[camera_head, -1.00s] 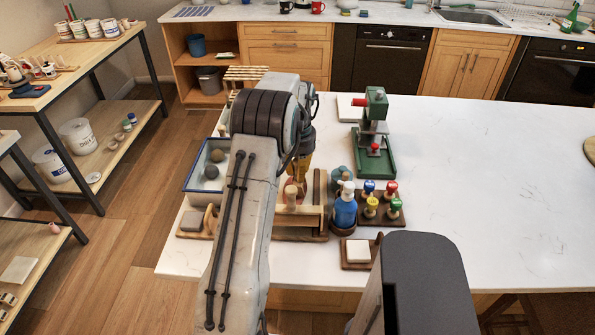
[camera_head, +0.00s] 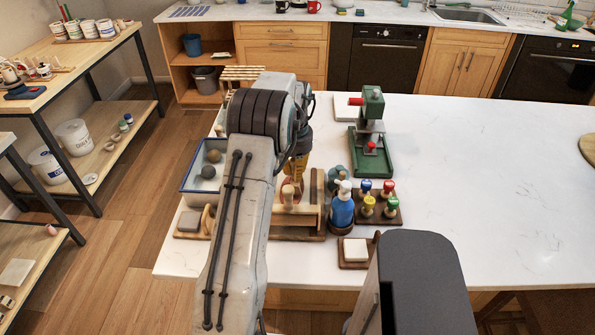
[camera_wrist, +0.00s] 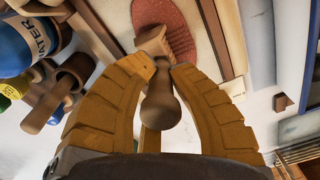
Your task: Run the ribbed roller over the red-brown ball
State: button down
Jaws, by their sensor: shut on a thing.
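My gripper (camera_wrist: 165,68), with yellow fingers, is shut on the wooden handle (camera_wrist: 160,105) of the roller in the wrist view. The handle's rounded end points toward the camera. A light wooden part of the roller shows just beyond the fingertips. The red-brown clay (camera_wrist: 158,14) lies beyond it on a pale board with a wooden edge, and looks flat and wide rather than round. A ribbed reddish patch shows beside the roller; I cannot tell if it is roller or marked clay. In the head view my gripper (camera_head: 300,168) is over the wooden tray, and my arm hides much of it.
A blue water bottle (camera_head: 342,207) stands close right of the wooden tray (camera_head: 300,234). Several coloured stamps sit on a rack (camera_head: 384,218) farther right. A green press (camera_head: 371,140) stands behind. A blue-rimmed bin (camera_head: 192,182) with grey balls is at left. The counter's right side is clear.

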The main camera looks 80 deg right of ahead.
aim_at(294, 159)
jog(key=shift+w, duration=1.05)
dwell(0.6)
jog(key=shift+w, duration=0.3)
jog(key=shift+s, duration=0.3)
dwell(0.3)
jog(key=shift+s, duration=0.9)
dwell(0.4)
jog(key=shift+p, duration=0.35)
jog(key=shift+r+p, duration=2.35)
jog(key=shift+r, duration=0.7)
